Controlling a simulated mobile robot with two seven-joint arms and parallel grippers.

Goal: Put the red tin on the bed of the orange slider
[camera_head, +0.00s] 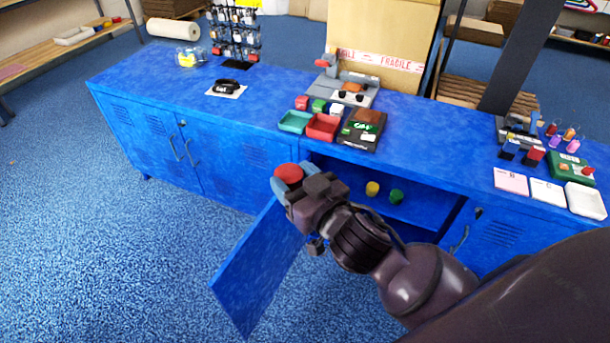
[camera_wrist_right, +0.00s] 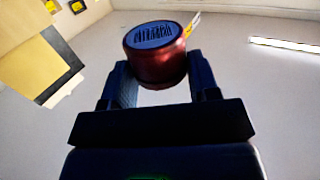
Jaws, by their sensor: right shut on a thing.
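The red tin (camera_head: 288,173) is held in my right gripper (camera_head: 282,187), above the floor in front of the blue cabinet. In the right wrist view the tin (camera_wrist_right: 155,66) sits between the two fingers, with a barcode label on its visible end. A grey device (camera_head: 328,88) at the back of the counter carries a small orange piece (camera_head: 354,87). A black device (camera_head: 357,139) with a green display in front of it has an orange-brown top part (camera_head: 369,116). I cannot tell whether either is the slider. My left gripper is not in view.
A blue cabinet door (camera_head: 258,270) stands open below my right gripper. A yellow tin (camera_head: 372,188) and a green tin (camera_head: 396,196) stand inside. Teal (camera_head: 294,122) and red trays (camera_head: 322,127) sit on the counter. The counter (camera_head: 245,115) left of them is mostly clear.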

